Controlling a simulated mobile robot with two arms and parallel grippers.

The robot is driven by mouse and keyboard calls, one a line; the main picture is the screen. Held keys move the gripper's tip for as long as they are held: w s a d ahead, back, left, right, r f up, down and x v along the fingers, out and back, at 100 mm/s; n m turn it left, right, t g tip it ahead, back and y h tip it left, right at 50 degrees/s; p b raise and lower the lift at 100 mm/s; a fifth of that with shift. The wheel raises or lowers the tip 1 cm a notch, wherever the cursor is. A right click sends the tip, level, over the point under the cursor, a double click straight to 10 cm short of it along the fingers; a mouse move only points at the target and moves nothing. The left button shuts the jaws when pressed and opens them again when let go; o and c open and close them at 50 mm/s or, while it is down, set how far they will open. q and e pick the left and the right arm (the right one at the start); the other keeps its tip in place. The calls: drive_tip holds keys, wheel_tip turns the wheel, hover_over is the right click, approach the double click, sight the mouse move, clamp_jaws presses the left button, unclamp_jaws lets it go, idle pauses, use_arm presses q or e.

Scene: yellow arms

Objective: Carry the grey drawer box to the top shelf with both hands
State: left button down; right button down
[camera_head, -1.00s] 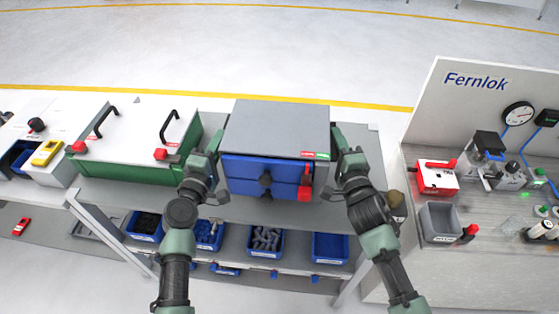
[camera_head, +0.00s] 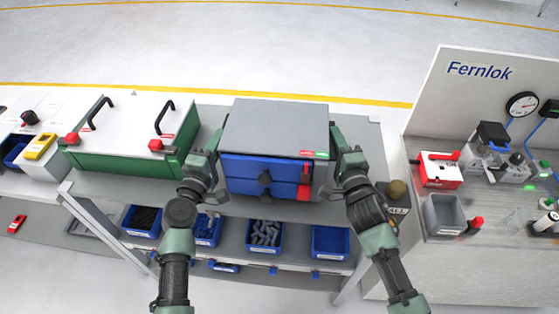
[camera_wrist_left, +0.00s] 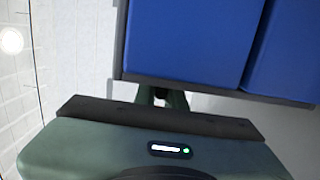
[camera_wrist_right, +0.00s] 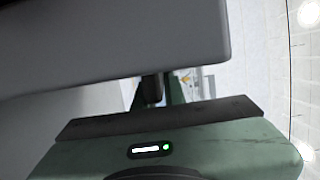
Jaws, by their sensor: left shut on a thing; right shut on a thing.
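The grey drawer box (camera_head: 277,127) has a grey top and blue drawer fronts with dark knobs and a red latch. It is held level over the upper shelf (camera_head: 367,141) of the rack in the head view; whether it touches the shelf is hidden. My left gripper (camera_head: 212,160) is shut on its left side and my right gripper (camera_head: 339,159) on its right side. In the left wrist view the blue drawers (camera_wrist_left: 195,40) fill the top, above my gripper. In the right wrist view the box's grey wall (camera_wrist_right: 110,45) shows; the fingertips are mostly hidden.
A green case with a white lid (camera_head: 130,140) stands left of the box, close to my left gripper. Blue bins (camera_head: 330,242) sit on the lower shelf. A workbench with a Fernlok panel (camera_head: 480,110) and a grey bin (camera_head: 444,214) is at the right.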

use_arm(q)
drive_tip(key=shift+f+b, duration=0.7)
drive_tip(key=shift+f, duration=0.05)
use_arm(e)
drive_tip(key=shift+f, duration=0.7)
use_arm(q)
drive_tip(key=c, duration=1.5)
unclamp_jaws()
drive_tip(key=shift+s+r, duration=0.1)
use_arm(e)
drive_tip(key=c, duration=1.5)
unclamp_jaws()
drive_tip(key=shift+s, duration=0.1)
use_arm(q)
drive_tip(key=v, duration=1.2)
use_arm(e)
drive_tip(key=s, duration=0.4)
drive_tip(key=s+d, duration=0.1)
drive_tip(key=s, duration=0.7)
drive_tip(key=shift+d, duration=0.3)
use_arm(q)
drive_tip(key=shift+s, duration=0.1)
